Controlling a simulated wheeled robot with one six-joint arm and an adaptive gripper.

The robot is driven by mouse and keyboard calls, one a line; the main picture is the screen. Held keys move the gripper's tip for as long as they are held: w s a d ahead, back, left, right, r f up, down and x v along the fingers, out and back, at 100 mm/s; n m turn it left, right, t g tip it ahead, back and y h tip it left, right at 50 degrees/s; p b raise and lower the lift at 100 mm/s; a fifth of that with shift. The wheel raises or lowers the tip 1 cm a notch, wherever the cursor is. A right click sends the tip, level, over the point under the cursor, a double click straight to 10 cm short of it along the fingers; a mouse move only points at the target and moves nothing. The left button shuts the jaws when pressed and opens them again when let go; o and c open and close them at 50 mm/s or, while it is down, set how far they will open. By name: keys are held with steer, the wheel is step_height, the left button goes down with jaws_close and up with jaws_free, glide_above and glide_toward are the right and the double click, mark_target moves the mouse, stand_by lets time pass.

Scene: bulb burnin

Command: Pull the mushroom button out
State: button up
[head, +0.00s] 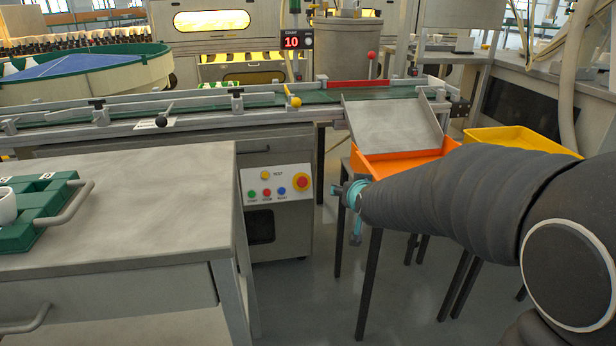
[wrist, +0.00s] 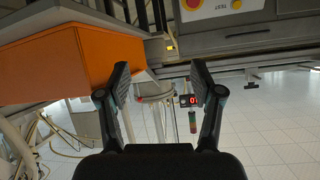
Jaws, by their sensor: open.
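The mushroom button (head: 301,182) is a red cap on a yellow ring, on the white control panel (head: 278,196) on the front of the grey machine cabinet. In the wrist view the button (wrist: 193,3) shows at the top edge, partly cut off. My gripper (wrist: 160,82) is open with nothing between its fingers. In the head view my arm comes in from the right and its end is right of the panel, apart from the button. The fingers are hard to make out there.
Small green, red, blue and yellow buttons share the panel. A grey workbench (head: 120,190) with a green tray (head: 45,200) stands at left. An orange bin (head: 400,161) is close to my arm, with a yellow tray (head: 520,138) farther right. A conveyor (head: 200,104) runs behind.

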steer(key=w+a+f+t, duration=0.3)
steer(key=w+a+f, duration=0.4)
steer(key=w, duration=0.3)
steer(key=t+y, duration=0.1)
steer(key=t, duration=0.2)
glide_toward(303, 182)
steer(key=w, duration=0.3)
steer(key=w+a, duration=0.1)
steer(key=w, duration=0.6)
steer(key=shift+a+r, duration=0.2)
steer(key=shift+a, duration=0.2)
